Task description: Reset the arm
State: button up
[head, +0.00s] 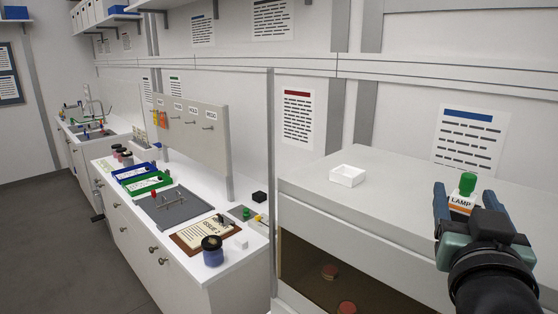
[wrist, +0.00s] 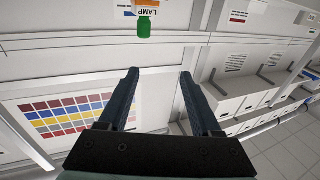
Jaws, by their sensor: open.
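My gripper (head: 465,197) is at the right of the head view, above the pale cabinet top (head: 400,188). Its two dark blue fingers are apart. In the wrist view my gripper (wrist: 159,76) is open with nothing between the fingers. A jar labelled LAMP with a green cap (head: 467,183) shows between the fingers in the head view, its base hidden by the gripper. The wrist view shows this green-capped jar (wrist: 146,22) upside down at the top, beyond the fingertips and apart from them.
A small white tray (head: 347,176) sits on the cabinet top. Red-brown discs (head: 347,307) lie in the open bay below. The left counter holds a blue-banded jar (head: 212,251), a clipboard (head: 197,235), and green (head: 148,184) and blue trays (head: 133,169). Floor at left is clear.

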jog(key=s+a+r+n+t+y+b, duration=0.1)
jog(key=s+a+r+n+t+y, duration=0.1)
jog(key=a+r, duration=0.3)
jog(key=s+a+r+n+t+y, duration=0.2)
jog(key=s+a+r+t+y, duration=0.2)
jog(key=a, duration=0.9)
jog(key=s+a+r+n+t+y+b, duration=0.1)
jog(key=s+a+r+t+y, duration=0.2)
jog(key=a+r+t, duration=0.2)
jog(key=a+r, duration=0.3)
jog(key=a, duration=0.1)
jog(key=shift+s+a+r+n+b, duration=0.15)
jog(key=shift+s+a+n+b, duration=0.15)
jog(key=shift+s+a+n, duration=0.1)
